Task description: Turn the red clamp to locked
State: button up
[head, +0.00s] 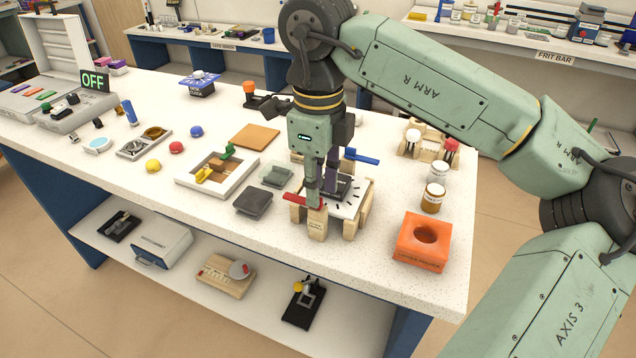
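The red clamp (296,198) is a short red bar at the front left corner of a wooden fixture with a pale plate (347,207). My gripper (316,198) points down over this corner, with its fingertips at the red clamp, overlapping its right part. Whether the fingers touch or grip the clamp is hidden. A blue clamp lever (363,157) sticks out to the right at the back of the fixture. A dark block sits on the plate, partly behind my fingers.
An orange block with a round hole (424,240) and small jars (432,198) stand right of the fixture. The bench front edge is close below the fixture.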

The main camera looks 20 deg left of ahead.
jog(key=shift+f, duration=0.75)
jog(key=shift+c, duration=0.5)
grip_shut()
